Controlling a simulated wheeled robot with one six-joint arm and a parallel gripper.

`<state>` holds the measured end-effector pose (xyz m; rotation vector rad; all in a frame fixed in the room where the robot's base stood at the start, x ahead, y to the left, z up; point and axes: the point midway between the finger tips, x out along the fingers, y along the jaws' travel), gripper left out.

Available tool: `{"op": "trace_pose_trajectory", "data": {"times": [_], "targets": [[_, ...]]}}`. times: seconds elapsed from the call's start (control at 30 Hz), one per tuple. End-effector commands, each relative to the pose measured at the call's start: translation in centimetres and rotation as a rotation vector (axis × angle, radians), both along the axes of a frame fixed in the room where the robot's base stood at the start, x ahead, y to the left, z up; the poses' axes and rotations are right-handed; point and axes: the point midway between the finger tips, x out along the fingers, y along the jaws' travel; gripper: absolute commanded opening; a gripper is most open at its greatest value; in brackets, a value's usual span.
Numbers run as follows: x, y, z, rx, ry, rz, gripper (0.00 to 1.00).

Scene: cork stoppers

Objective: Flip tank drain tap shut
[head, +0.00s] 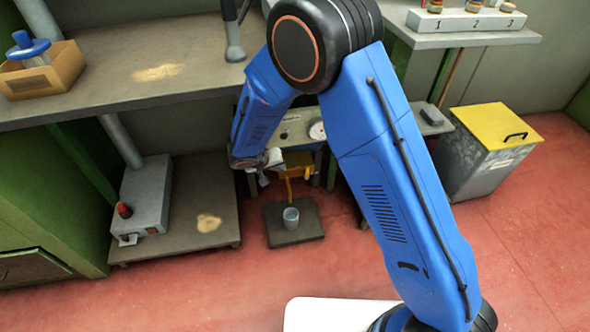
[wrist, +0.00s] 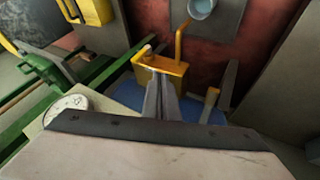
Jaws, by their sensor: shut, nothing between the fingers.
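The yellow-orange tap (head: 298,172) is low on the front of the grey tank housing (head: 292,132), partly hidden by my arm. In the wrist view the tap body (wrist: 158,64) has a small pale knob (wrist: 146,51) at its left. A thin orange spout or stream (wrist: 180,42) runs from it toward a grey cup (wrist: 201,8); I cannot tell which. My gripper (wrist: 162,82) is shut and empty, its fingertips at the tap body's near edge; contact is unclear. The gripper (head: 266,172) is left of the tap in the head view. The lever's position is unclear.
The cup (head: 291,218) stands on a dark floor plate (head: 312,231) below the tap. A round gauge (head: 317,131) is on the housing. A low platform (head: 185,235) lies left; a yellow-lidded bin (head: 497,125) stands right. Red floor (head: 235,280) in front is clear.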

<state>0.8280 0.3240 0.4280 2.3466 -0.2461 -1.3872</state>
Motion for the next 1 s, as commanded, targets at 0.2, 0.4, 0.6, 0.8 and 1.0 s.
{"op": "trace_pose_trajectory", "data": {"times": [0.2,0.4,0.6,0.8,1.0], "targets": [[1.2,-1.0,-2.1,-0.002,0.002,-0.002,0.00],[3.0,-2.2,-4.9,-0.003,0.002,-0.003,0.00],[4.7,-3.4,-7.7,-0.002,0.002,-0.002,0.00],[5.5,-5.9,-7.8,-0.001,0.002,-0.001,0.00],[5.9,-7.1,-7.8,-0.001,0.001,-0.001,0.00]]}}
